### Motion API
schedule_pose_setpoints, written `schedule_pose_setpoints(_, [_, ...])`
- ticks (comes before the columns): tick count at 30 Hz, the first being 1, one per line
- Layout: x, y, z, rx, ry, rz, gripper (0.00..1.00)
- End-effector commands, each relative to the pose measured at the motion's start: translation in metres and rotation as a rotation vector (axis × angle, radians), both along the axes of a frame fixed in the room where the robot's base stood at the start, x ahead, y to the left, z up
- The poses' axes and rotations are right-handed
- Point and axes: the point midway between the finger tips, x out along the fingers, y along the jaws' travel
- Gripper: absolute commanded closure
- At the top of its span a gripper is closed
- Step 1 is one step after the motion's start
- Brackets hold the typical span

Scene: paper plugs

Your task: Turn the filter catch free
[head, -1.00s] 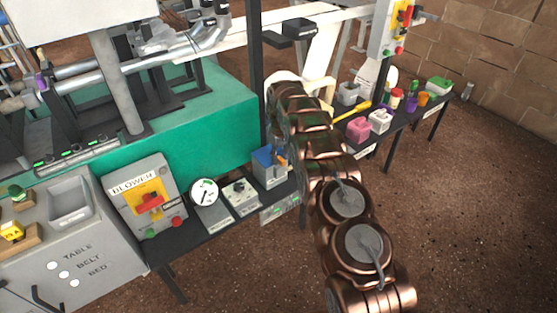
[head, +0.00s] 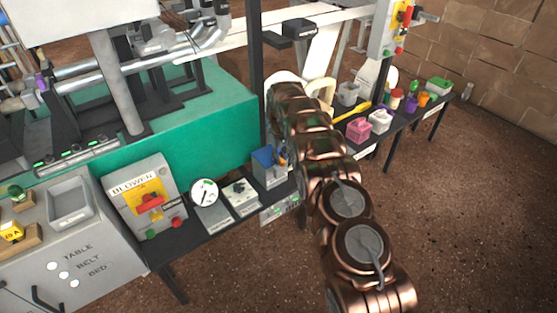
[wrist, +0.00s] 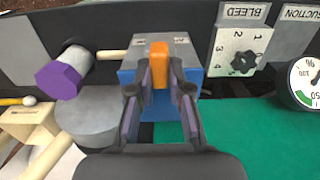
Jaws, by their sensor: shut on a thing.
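The filter box, blue and grey (wrist: 198,75), fills the middle of the wrist view, with small labels on its top. An orange catch (wrist: 160,62) stands up on its face. My gripper (wrist: 161,78) is shut on the orange catch, with a purple-padded finger on each side of it. The catch looks upright in the wrist view. In the head view the filter box (head: 264,168) stands on the dark bench, and my arm hides part of it and my gripper.
The bleed dial (wrist: 243,62) and suction gauge (wrist: 308,82) sit to the right in the wrist view. A grey cylinder with a purple hexagonal end (wrist: 58,80) is at left. In the head view, the blower box (head: 146,198) is left, and small containers (head: 380,121) stand right.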

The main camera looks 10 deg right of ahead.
Motion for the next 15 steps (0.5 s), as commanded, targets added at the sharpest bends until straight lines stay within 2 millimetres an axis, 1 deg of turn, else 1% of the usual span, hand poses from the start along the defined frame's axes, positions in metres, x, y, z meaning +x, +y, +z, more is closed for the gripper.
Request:
schedule_pose_setpoints(5, [0.0001, -0.0010, -0.0002, -0.001, 0.000, 0.041, 1.00])
schedule_pose_setpoints(15, [-0.0003, -0.0008, -0.0001, 0.000, 0.001, 0.399, 1.00])
